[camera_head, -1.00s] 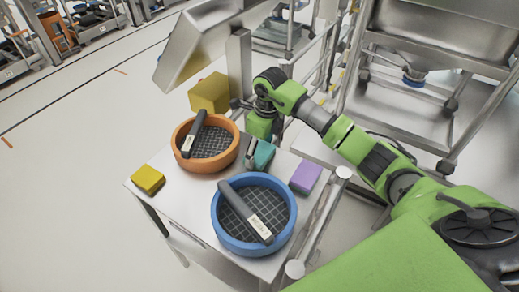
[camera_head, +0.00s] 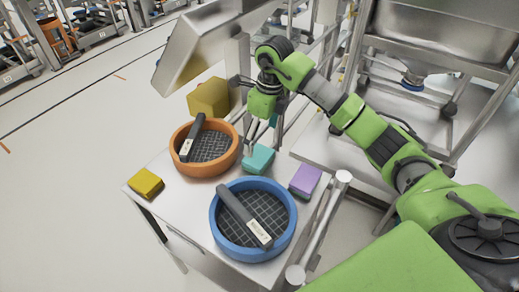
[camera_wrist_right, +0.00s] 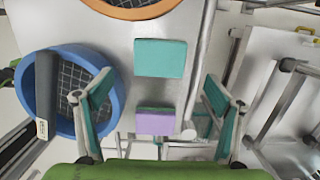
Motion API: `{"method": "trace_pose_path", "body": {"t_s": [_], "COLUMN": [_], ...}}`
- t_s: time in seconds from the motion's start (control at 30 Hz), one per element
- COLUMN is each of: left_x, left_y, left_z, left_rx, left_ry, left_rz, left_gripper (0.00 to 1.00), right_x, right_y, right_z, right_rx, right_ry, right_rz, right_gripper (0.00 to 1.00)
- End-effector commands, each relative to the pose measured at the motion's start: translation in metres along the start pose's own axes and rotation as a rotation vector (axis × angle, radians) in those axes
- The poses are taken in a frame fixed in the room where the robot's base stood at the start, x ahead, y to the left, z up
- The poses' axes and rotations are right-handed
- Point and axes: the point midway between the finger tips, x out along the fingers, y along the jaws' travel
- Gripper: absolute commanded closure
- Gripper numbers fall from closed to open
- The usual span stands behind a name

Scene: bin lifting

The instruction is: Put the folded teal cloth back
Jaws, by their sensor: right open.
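The folded teal cloth (camera_head: 259,159) lies flat on the metal cart top (camera_head: 190,220), between the orange-rimmed sieve and the purple cloth. It also shows in the right wrist view (camera_wrist_right: 160,58), apart from the fingers. My right gripper (camera_head: 262,140) is open and empty, above the cloth and a little beyond it in the head view. In the right wrist view its two teal-padded fingers (camera_wrist_right: 160,108) stand wide apart. My left gripper is not in view.
An orange round sieve (camera_head: 178,150) and a blue round sieve (camera_head: 285,232) each hold a dark handled tool. A purple folded cloth (camera_head: 305,180) and a yellow one (camera_head: 146,182) lie on the cart. A yellow box (camera_head: 208,97) stands behind, near a tilted metal panel (camera_head: 205,40).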

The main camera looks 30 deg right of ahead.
Motion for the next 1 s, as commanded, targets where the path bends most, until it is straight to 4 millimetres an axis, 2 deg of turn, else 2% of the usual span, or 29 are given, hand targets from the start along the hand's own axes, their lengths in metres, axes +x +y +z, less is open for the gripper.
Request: {"method": "trace_pose_path", "body": {"t_s": [0.1, 0.3, 0.83, 0.93, 1.0], "left_x": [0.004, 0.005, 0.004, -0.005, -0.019], "left_y": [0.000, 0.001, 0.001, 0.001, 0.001], "left_z": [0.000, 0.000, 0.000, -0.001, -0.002], "left_rx": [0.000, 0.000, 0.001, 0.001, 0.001], "left_ry": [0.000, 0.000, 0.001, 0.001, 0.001], "left_rz": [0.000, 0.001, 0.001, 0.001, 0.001], "left_gripper": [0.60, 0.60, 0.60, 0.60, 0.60], "right_x": [-0.020, -0.037, -0.039, -0.048, -0.062], "right_y": [-0.001, 0.000, 0.000, 0.000, 0.000], "right_z": [0.001, 0.000, 0.000, 0.001, 0.003], "right_rx": [0.000, 0.001, 0.001, 0.001, 0.001], "right_ry": [-0.002, -0.001, 0.000, 0.000, -0.001], "right_rz": [-0.002, -0.001, 0.001, 0.000, 0.000], "right_gripper": [0.15, 0.15, 0.15, 0.15, 0.15]}}
